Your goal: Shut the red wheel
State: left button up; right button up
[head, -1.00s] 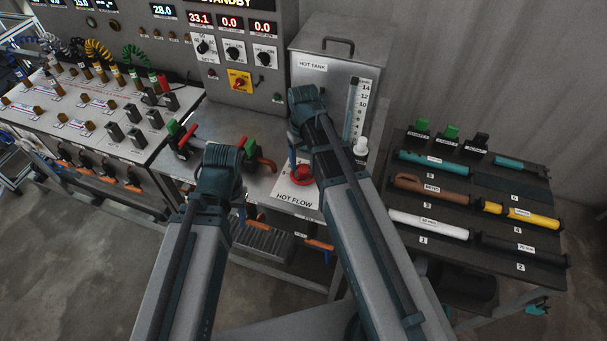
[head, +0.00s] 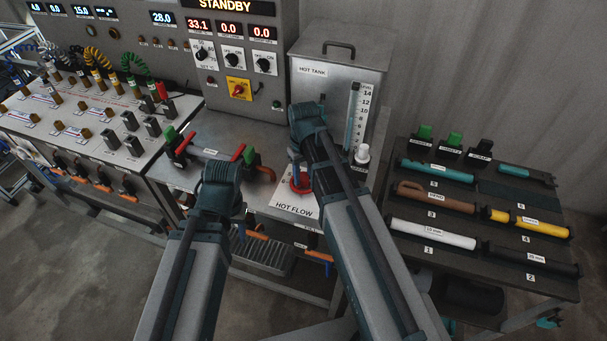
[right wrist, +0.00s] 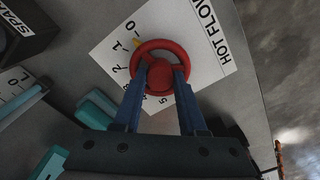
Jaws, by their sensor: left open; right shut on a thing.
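The red wheel (right wrist: 162,45) is a round handwheel on a white plate (right wrist: 205,60) marked HOT FLOW, with numbers around it. A small yellow pointer (right wrist: 136,42) at its rim lies near the 0 and 1 marks. In the head view the wheel (head: 300,187) is partly hidden by my right arm. My right gripper (right wrist: 161,72) is shut on the wheel, its two blue fingers reaching inside the rim on either side of the hub. My left gripper (head: 238,215) is open at the bench's front; its fingers are mostly hidden behind its wrist.
The grey hot tank (head: 337,80) with a level gauge stands behind the wheel. A pipe in green-and-red clamps (head: 180,143) lies on the bench, left of the wheel. A dark rack (head: 480,265) of labelled tubes is at the right. The panel display (head: 224,5) reads STANDBY.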

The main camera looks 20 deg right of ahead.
aim_at(303, 177)
jog(key=shift+m, duration=0.6)
grip_shut()
jog(key=o, duration=1.1)
grip_release()
jog(key=shift+r, duration=0.1)
notch_tip(303, 177, up, 14)
jog(key=p, duration=1.3)
jog(key=shift+f+p, duration=0.2)
jog(key=shift+p, duration=0.2)
